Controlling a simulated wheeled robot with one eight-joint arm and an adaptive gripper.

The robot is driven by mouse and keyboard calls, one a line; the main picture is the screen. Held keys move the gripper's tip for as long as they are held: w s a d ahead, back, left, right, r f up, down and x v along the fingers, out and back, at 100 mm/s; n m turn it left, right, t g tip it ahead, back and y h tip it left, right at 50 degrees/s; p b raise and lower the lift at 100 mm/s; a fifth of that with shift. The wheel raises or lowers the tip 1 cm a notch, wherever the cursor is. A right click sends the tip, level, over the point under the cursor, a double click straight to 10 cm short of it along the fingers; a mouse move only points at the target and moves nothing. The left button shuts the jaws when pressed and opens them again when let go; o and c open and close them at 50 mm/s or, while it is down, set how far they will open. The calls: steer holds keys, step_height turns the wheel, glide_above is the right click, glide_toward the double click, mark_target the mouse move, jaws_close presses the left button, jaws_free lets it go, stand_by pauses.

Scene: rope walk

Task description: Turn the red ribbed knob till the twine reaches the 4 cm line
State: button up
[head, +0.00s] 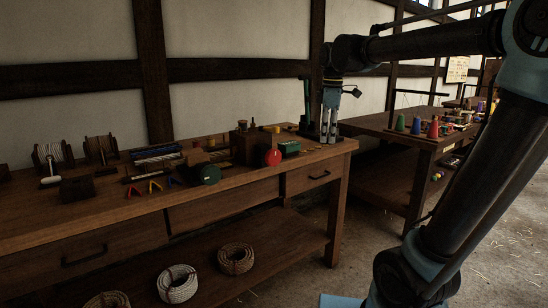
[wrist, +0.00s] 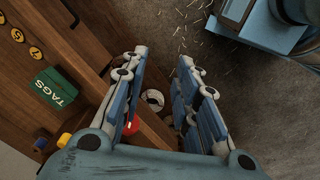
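The red knob (head: 273,157) is on the front of a dark wooden block (head: 245,146) near the right end of the workbench. Its ribs are too small to make out. In the wrist view the red knob (wrist: 131,126) shows only partly, behind one finger. My gripper (head: 329,137) points down above the bench's right end, to the right of the knob and apart from it. In the wrist view my gripper (wrist: 160,65) has its two fingers spread with nothing between them. I cannot make out the twine or the 4 cm line.
A green box marked TAGS (wrist: 55,88) stands beside the knob; it also shows in the head view (head: 290,148). Rope coils (head: 178,284) lie on the lower shelf. Another table (head: 390,128) holds coloured cones.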

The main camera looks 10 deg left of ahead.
steer(key=w+a+r+n, duration=0.3)
steer(key=a+r+n, duration=0.2)
steer(key=a, duration=0.6)
steer(key=r+n, duration=0.1)
steer(key=n, duration=0.4)
glide_above(273, 155)
steer(key=w, duration=0.2)
steer(key=shift+m+g, duration=0.3)
step_height(273, 155, down, 17)
steer(key=shift+s+r, duration=0.15)
steer(key=shift+r, duration=0.05)
steer(key=shift+a, duration=0.1)
jaws_close()
